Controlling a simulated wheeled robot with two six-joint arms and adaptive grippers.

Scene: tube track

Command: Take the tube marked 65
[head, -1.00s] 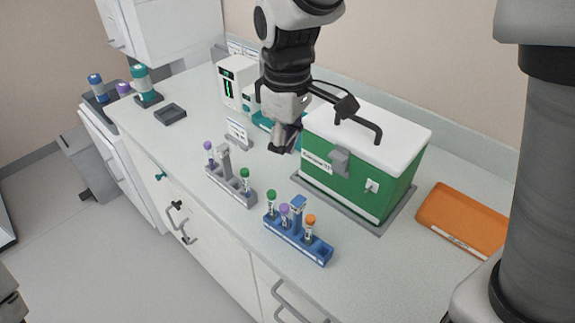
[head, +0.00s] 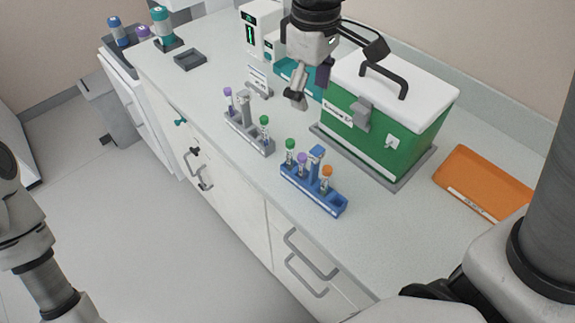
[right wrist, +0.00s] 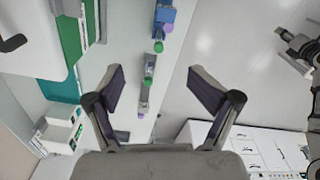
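A blue rack (head: 322,200) holds a green-capped tube (head: 290,155), a purple-capped tube (head: 302,165) and an orange-capped tube (head: 326,180). A grey rack (head: 259,146) behind it to the left holds a purple-capped tube (head: 229,102) and a green-capped tube (head: 265,127). Any number marks are too small to read, so I cannot tell which tube is 65. My right gripper (head: 310,93) is open and empty, above the counter beyond the racks. In the right wrist view its fingers (right wrist: 154,74) stand apart. My left arm shows in the head view, but its finger state is unclear.
A green box with a white lid (head: 385,120) stands right of my right gripper. An orange tray (head: 485,180) lies at the right. A small sign (head: 259,80) stands behind the grey rack, and a dark tray (head: 190,58) lies farther left. The counter's front strip is clear.

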